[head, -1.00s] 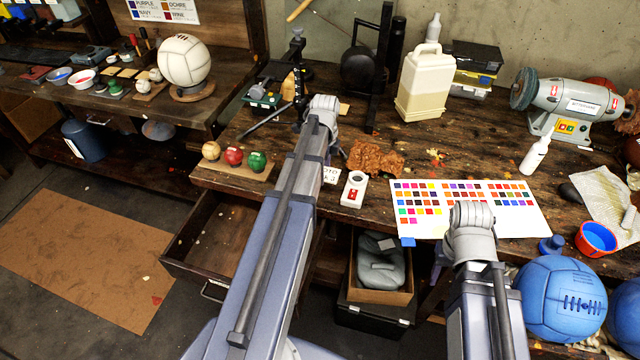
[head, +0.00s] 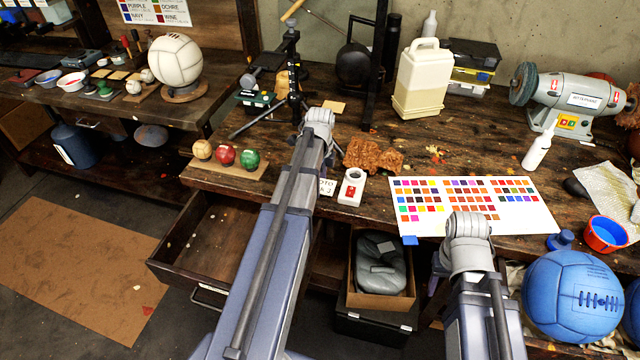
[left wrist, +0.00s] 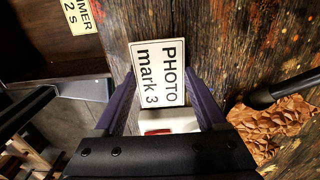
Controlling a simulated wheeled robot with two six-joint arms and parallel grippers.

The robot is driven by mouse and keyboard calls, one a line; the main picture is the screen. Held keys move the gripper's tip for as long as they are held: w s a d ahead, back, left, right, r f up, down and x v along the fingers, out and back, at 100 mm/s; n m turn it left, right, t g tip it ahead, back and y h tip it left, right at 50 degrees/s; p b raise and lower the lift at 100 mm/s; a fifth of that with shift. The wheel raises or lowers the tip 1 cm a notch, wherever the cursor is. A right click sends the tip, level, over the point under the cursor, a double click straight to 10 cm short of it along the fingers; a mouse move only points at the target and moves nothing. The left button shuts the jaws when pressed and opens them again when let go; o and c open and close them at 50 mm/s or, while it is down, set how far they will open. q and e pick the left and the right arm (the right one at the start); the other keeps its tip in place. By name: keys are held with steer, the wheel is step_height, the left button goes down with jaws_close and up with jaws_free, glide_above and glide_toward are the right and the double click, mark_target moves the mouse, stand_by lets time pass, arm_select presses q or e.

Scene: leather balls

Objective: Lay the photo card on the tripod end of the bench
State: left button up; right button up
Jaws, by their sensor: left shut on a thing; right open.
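The photo card, white with black "PHOTO mark 3" print, is between the fingers of my left gripper (left wrist: 160,82), which is shut on the card (left wrist: 158,66). In the head view only part of the card (head: 326,187) shows past my left arm, near the bench's front edge. The tripod (head: 292,75) stands on the left end of the dark wooden bench (head: 215,186), behind a row of small coloured balls. My right gripper (head: 438,264) is mostly hidden behind its arm in front of the bench; it is open.
A white box with a red part (head: 351,187) sits beside the card. A "TIMER 2 s" card (left wrist: 82,14) shows in the wrist view. Small balls on a board (head: 225,158), leather scraps (head: 372,155) and a colour chart (head: 475,205) occupy the bench. A drawer (head: 215,245) stands open below.

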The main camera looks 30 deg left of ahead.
arm_select(q)
steer(key=shift+f, duration=0.2)
steer(key=o, duration=1.3)
steer(key=shift+c, duration=0.2)
steer(key=shift+r, duration=0.2)
step_height(320, 180, up, 12)
steer(key=p, duration=1.2)
